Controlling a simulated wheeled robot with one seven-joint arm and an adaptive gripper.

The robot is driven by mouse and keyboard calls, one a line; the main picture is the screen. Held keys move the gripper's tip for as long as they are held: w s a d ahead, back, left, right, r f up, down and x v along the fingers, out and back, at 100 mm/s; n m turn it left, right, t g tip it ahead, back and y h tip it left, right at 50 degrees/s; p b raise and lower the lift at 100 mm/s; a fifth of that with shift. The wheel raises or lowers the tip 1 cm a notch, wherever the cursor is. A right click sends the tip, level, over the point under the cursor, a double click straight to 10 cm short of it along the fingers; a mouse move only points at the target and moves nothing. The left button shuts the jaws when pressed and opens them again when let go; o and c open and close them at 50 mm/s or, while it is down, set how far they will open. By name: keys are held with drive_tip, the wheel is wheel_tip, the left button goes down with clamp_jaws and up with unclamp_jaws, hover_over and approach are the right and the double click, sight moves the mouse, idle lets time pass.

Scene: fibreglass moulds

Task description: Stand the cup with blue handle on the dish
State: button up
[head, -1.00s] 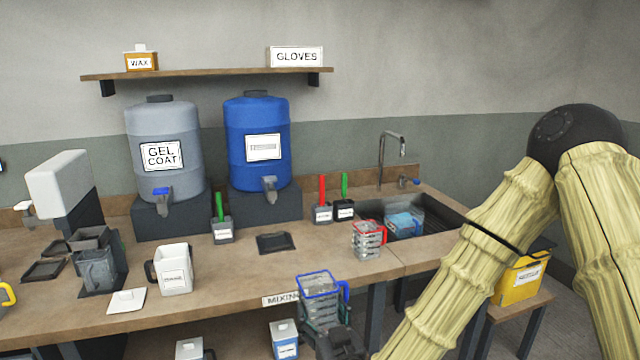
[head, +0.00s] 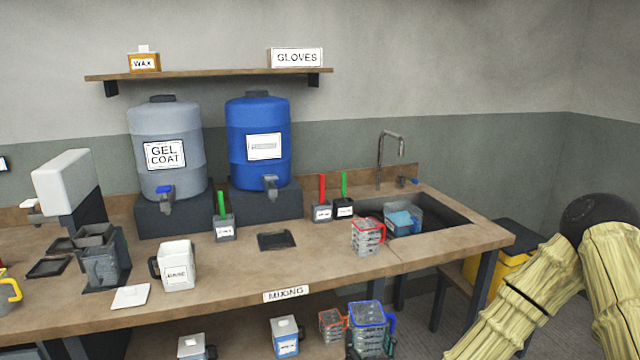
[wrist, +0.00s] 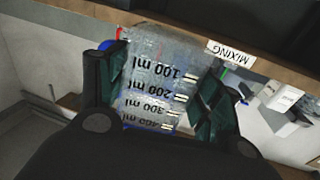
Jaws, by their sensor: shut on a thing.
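The clear measuring cup with a blue rim and handle (head: 367,316) is held by my gripper (head: 370,346), low in front of the bench's front edge. In the wrist view, the cup (wrist: 158,75) sits between the two dark green fingers of my gripper (wrist: 162,90), which press on its sides. Its printed marks appear upside down there, as does the MIXING label. A dark, shallow square dish (head: 276,240) lies empty on the bench, in front of the blue drum. The cup is apart from it, lower and to the right.
A clear cup with red handle (head: 366,238) stands near the sink (head: 440,212). A white mug (head: 177,266) and a white square plate (head: 131,297) are left of the dish. Bare bench lies in front of the dish. Containers (head: 285,337) stand below the bench.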

drive_tip(key=s+d+f+m+h, duration=0.1)
drive_tip(key=d+f+h, duration=0.1)
drive_tip(key=d+f, duration=0.4)
drive_tip(key=s+f, duration=0.6)
drive_tip(key=f, duration=0.2)
drive_tip(key=shift+s+d, duration=0.25)
drive_tip(key=shift+d, duration=0.05)
